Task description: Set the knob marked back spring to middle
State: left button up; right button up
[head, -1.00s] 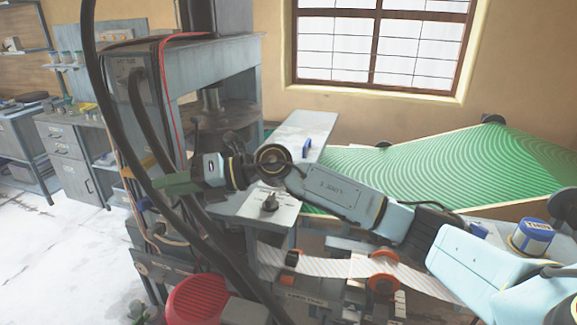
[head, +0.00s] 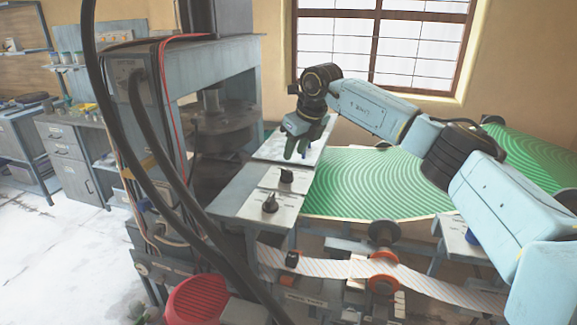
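Two black knobs stand on pale plates along the press's side shelf: a near knob (head: 270,203) and a middle knob (head: 286,175). Their markings are too small to read, so I cannot tell which is back spring. My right gripper (head: 297,151) points down over the far pale plate (head: 272,149), beyond both knobs. My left gripper is not in view.
The grey press (head: 150,70) stands at the left, with thick black hoses (head: 190,205) crossing in front of the shelf. A green patterned sheet (head: 390,180) lies to the right. A striped strip (head: 335,267) on rollers and a red stool (head: 197,300) are below.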

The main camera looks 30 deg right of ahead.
aim_at(287, 170)
jog(key=x, duration=0.7)
grip_shut()
